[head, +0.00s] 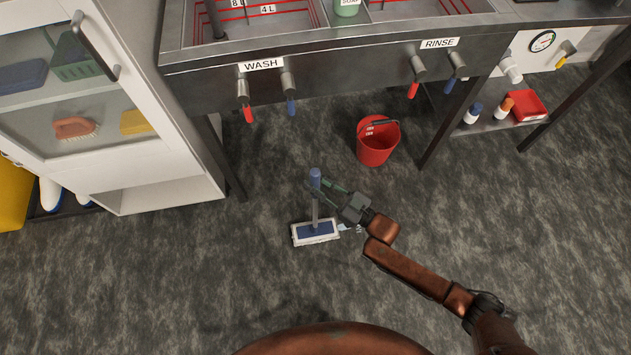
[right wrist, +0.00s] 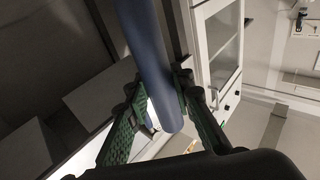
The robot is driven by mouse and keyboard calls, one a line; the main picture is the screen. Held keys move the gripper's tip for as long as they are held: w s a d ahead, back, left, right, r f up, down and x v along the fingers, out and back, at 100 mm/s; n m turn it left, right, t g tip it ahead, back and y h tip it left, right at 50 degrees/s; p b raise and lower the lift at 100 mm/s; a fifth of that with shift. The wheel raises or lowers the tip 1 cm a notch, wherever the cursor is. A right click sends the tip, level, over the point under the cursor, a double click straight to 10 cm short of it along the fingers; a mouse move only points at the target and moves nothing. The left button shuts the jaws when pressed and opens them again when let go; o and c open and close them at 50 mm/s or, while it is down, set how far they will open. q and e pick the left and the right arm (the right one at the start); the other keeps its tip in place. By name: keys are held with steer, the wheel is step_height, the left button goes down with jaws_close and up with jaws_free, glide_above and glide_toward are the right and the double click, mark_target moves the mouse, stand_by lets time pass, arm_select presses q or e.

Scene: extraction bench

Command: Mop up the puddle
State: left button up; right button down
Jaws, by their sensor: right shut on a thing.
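The mop has a blue-topped handle (head: 315,178) and a flat head (head: 316,231) with a blue plate and white edge. The head is at the floor, with the handle rising from it. My right gripper (head: 321,188) is shut on the mop handle near its top. In the right wrist view, the blue handle (right wrist: 148,60) passes between the green fingers of that gripper (right wrist: 158,100). A small pale, shiny patch (head: 348,228) shows at the right end of the mop head; it may be the puddle, partly hidden by the mop and my arm. My left gripper is out of view.
A red bucket (head: 377,142) stands on the floor beneath the steel sink bench (head: 330,85). A white glass-door cabinet (head: 165,190) stands at the left. A low shelf (head: 490,124) with bottles and a red tray is at the right. The grey floor around the mop is mostly clear.

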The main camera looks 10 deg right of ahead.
steer(key=shift+f+b, duration=0.45)
steer(key=shift+f, duration=0.1)
stand_by(0.5)
steer(key=shift+d, duration=0.1)
steer(key=d, duration=0.3)
steer(key=shift+w+d+r, duration=0.1)
steer(key=shift+d, duration=0.3)
steer(key=d, duration=0.7)
steer(key=shift+d+f+b, duration=0.25)
steer(key=shift+f+b, duration=0.05)
steer(key=shift+b, duration=0.05)
stand_by(0.8)
steer(key=shift+w+d, duration=0.1)
steer(key=shift+d, duration=1.85)
